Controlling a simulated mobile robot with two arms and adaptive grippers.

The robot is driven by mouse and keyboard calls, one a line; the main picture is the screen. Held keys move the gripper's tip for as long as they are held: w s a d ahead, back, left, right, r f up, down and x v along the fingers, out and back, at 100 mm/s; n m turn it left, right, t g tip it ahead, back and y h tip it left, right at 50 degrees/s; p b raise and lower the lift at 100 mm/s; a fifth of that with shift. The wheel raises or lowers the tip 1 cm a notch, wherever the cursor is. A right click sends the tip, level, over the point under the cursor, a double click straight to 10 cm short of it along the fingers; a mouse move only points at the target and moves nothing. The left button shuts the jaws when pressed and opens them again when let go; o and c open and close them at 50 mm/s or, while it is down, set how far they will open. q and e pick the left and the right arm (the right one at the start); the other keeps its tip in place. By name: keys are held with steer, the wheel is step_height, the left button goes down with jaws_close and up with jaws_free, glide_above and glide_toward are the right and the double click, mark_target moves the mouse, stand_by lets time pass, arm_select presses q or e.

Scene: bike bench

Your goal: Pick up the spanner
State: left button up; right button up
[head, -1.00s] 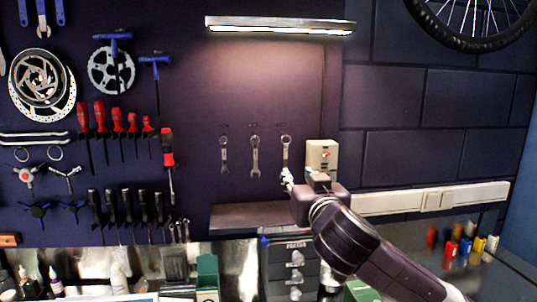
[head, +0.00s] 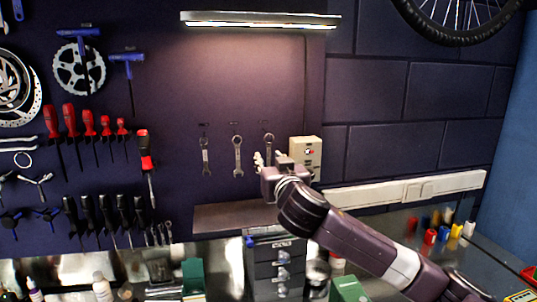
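Three silver spanners hang in a row on the dark wall panel under the lamp: a left one (head: 205,156), a middle one (head: 238,156) and a right one (head: 268,142). My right gripper (head: 262,160) is at the lower part of the right spanner and hides its lower end. Its pale fingers point up towards the panel. The frames do not show whether they are open, shut, or touching the spanner. My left gripper is not in view.
A beige switch box (head: 306,152) is on the wall just right of my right gripper. A small shelf (head: 232,216) is below the spanners. Drawers (head: 275,268) stand under it. Screwdrivers (head: 88,122) hang at left. Coloured bottles (head: 443,232) stand at right.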

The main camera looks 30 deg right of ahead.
steer(key=shift+w, duration=0.3)
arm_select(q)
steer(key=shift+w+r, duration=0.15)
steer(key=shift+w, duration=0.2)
arm_select(e)
jaws_close()
steer(key=shift+r+b, duration=0.15)
steer(key=shift+b, duration=0.35)
arm_select(q)
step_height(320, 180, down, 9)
steer(key=b, duration=0.7)
steer(key=shift+b, duration=0.4)
arm_select(e)
steer(key=v, duration=1.7)
steer(key=shift+s, duration=0.25)
